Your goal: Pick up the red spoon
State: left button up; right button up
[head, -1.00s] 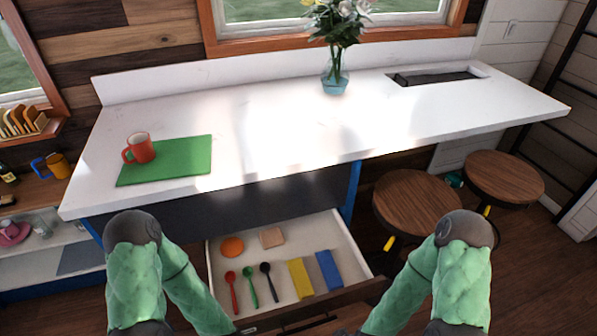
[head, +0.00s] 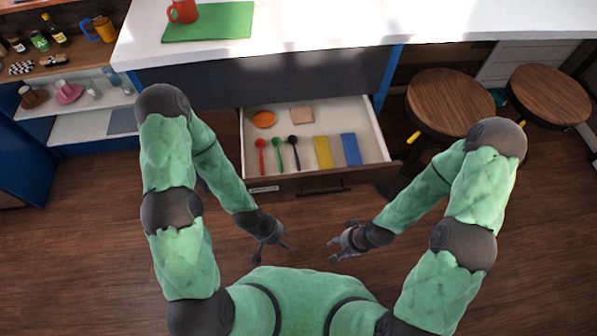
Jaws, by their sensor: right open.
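The red spoon (head: 261,155) lies in the open drawer (head: 350,117), at the left of a row of spoons, bowl end toward the back. A green spoon (head: 277,155) and a dark spoon (head: 294,152) lie to its right. My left gripper (head: 271,252) hangs in front of the drawer, below the spoon in the picture and apart from it; its jaws are too small and dark to read. My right gripper (head: 337,250) is open and empty, also in front of the drawer, further right.
The drawer also holds an orange disc (head: 263,119), a tan square (head: 302,115), a yellow block (head: 323,153) and a blue block (head: 351,149). The white counter (head: 330,22) overhangs behind. Two stools (head: 450,103) stand at the right. The floor in front is clear.

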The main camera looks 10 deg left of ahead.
aim_at(260, 144)
jog(key=j+u, duration=0.45)
jog(key=j, duration=1.25)
jog(key=k, duration=0.05)
